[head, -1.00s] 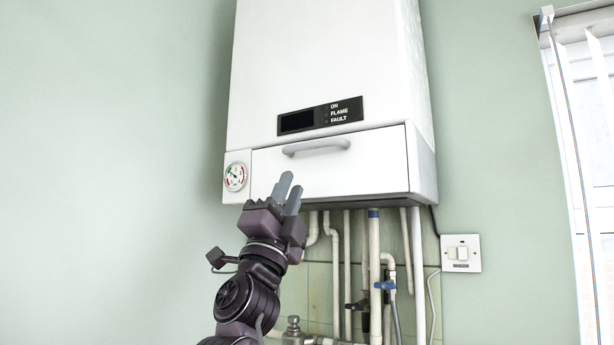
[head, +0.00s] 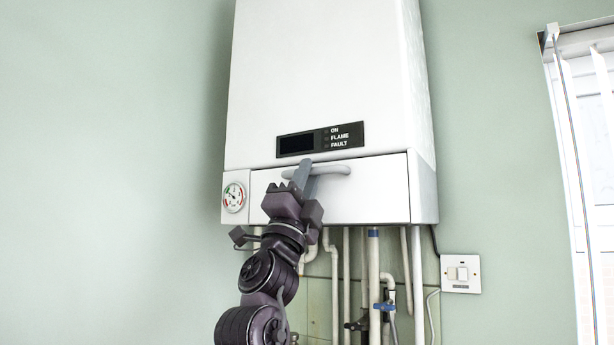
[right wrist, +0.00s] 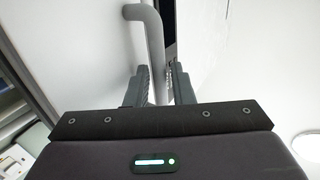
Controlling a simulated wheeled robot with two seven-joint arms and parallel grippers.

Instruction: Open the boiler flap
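The boiler flap (head: 375,195) is the white front panel at the bottom of the wall boiler, and it looks closed and flush. Its grey bar handle (head: 330,170) runs along the flap's upper edge. My right gripper (head: 304,174) is at the left part of the handle. In the right wrist view, the handle (right wrist: 152,35) passes into the gap between the two fingers of my right gripper (right wrist: 160,82). The fingers are apart, with some gap beside the bar; I cannot tell whether either touches it. My left gripper is not in view.
The boiler body (head: 320,65) has a dark display (head: 320,139) above the flap and a round gauge (head: 234,197) at left. Pipes (head: 374,270) hang below. A wall switch (head: 460,273) and window blinds (head: 585,150) are at right. The left wall is clear.

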